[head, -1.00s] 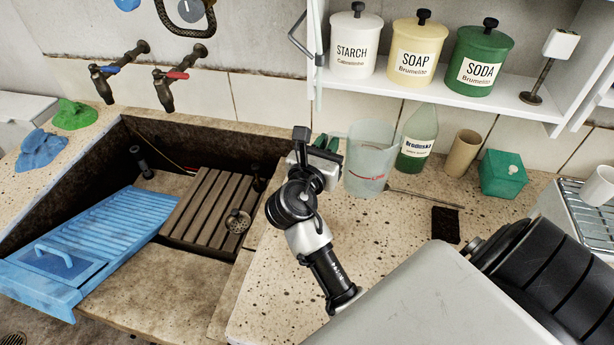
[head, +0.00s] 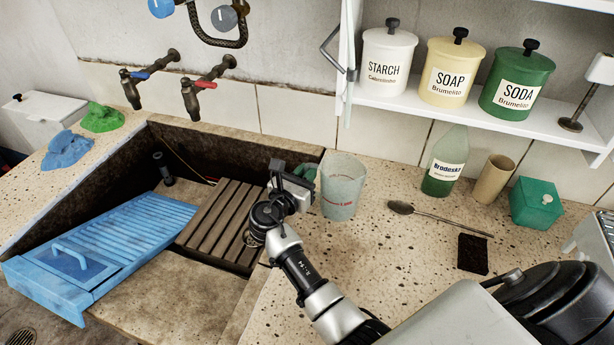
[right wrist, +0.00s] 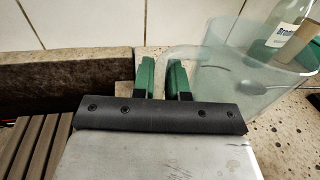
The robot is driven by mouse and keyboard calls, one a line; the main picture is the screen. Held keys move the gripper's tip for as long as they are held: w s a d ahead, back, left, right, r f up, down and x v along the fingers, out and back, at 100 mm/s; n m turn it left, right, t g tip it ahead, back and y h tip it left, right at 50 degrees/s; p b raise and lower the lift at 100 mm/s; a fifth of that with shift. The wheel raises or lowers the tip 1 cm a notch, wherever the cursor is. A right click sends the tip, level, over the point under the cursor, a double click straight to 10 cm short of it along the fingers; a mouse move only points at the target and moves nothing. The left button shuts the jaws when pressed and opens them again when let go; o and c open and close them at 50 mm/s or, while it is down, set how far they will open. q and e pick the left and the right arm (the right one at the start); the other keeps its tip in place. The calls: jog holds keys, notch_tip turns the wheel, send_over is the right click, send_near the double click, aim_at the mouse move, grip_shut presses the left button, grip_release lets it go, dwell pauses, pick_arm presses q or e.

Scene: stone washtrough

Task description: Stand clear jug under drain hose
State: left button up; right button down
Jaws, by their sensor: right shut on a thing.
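The clear jug (head: 342,192) with red marks is right of the sink, upright, at the counter's left end. My right gripper (head: 307,172) is at its left side, shut on it; the jug also shows in the right wrist view (right wrist: 240,82). There its pale handle reaches the green fingers (right wrist: 162,80), which partly hide the grip. I cannot tell whether its base touches the counter. A dark braided hose (head: 222,42) loops above the taps; I cannot tell whether it is the drain hose. My left gripper is out of view.
The stone sink (head: 230,140) holds a wooden slatted rack (head: 215,215) and a blue washboard (head: 120,235). Right of the jug are a spoon (head: 402,208), green bottle (head: 443,170), brown cylinder (head: 493,180) and green box (head: 535,203). A shelf (head: 440,105) overhangs the back.

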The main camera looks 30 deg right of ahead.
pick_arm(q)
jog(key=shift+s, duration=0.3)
pick_arm(e)
jog(key=shift+f, duration=0.4)
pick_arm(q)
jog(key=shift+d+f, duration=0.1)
pick_arm(e)
jog(key=shift+f, duration=0.15)
jog(key=c, duration=1.1)
grip_release()
jog(key=shift+c, duration=0.2)
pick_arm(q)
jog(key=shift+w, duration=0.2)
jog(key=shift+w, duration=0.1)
pick_arm(e)
jog(key=shift+d, duration=0.1)
